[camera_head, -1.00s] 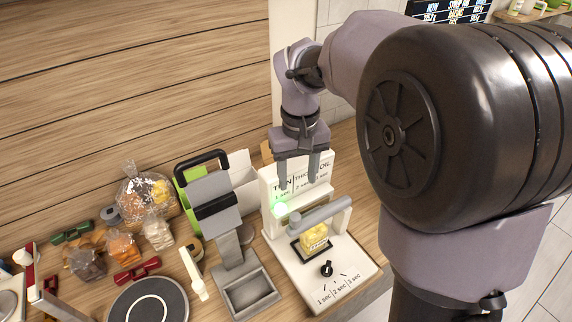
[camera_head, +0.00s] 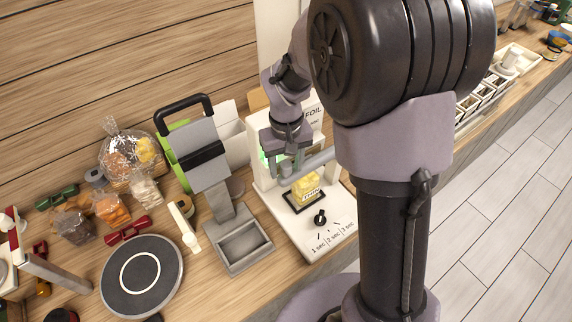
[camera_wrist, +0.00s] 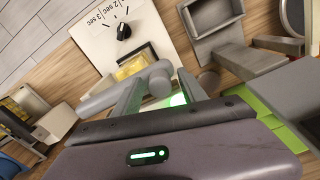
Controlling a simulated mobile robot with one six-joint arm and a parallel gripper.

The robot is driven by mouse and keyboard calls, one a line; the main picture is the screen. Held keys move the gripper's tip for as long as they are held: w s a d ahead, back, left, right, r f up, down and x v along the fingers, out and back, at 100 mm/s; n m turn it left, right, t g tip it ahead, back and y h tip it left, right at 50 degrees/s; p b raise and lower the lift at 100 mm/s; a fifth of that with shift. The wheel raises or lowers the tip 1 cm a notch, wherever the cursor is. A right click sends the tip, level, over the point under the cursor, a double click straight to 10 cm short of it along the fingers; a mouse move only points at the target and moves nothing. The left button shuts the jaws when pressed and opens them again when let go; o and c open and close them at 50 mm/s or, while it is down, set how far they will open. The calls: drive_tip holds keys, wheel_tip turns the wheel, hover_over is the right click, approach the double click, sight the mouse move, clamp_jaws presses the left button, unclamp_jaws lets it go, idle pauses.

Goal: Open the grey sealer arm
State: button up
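The white sealer (camera_head: 310,238) stands on the counter with a timer dial (camera_head: 320,217) at its front. Its grey sealer arm (camera_head: 319,160) lies low across the machine, over a small bag with yellow contents (camera_head: 305,184) on a dark-rimmed pad. My gripper (camera_head: 290,170) is at the arm's left end, pointing down. In the wrist view my gripper (camera_wrist: 160,92) has its fingers apart, with the rounded end of the grey arm (camera_wrist: 153,78) showing between them. I cannot tell whether a finger touches it. My own arm hides the sealer's right side.
A grey stand with a tray (camera_head: 243,245) is close to the sealer's left. A round dark turntable (camera_head: 150,290), filled bags and bows lie further left. A green light (camera_wrist: 178,99) glows beside my fingers. Wood wall is behind; floor tiles (camera_head: 500,200) are open at right.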

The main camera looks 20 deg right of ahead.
clamp_jaws()
idle(1.3)
